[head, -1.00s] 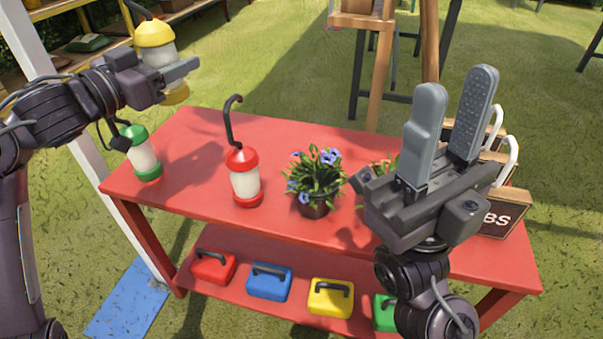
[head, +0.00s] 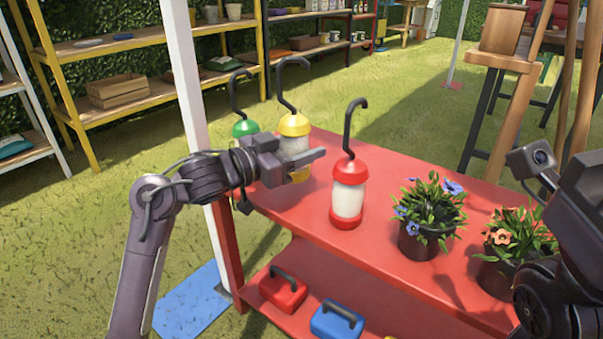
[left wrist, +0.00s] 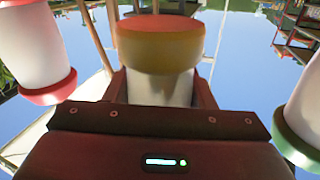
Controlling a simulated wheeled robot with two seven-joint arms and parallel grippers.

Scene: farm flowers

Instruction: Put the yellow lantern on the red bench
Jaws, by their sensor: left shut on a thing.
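The yellow lantern (head: 294,127), with a white body and black hook, is upright over the left end of the red bench (head: 385,180), between the green and red lanterns. My left gripper (head: 290,165) is shut on it and hides part of its lower body. Its yellow base also shows in the left wrist view (left wrist: 160,45). I cannot tell whether its base touches the bench top. My right gripper is only partly in view at the right edge of the head view; its fingers are out of frame.
A red lantern (head: 347,195) stands just right of the yellow one, a green lantern (head: 245,128) behind it to the left. Potted blue flowers (head: 425,215) and orange flowers (head: 505,250) stand further right. Red (head: 283,291) and blue (head: 336,320) boxes sit on the lower shelf.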

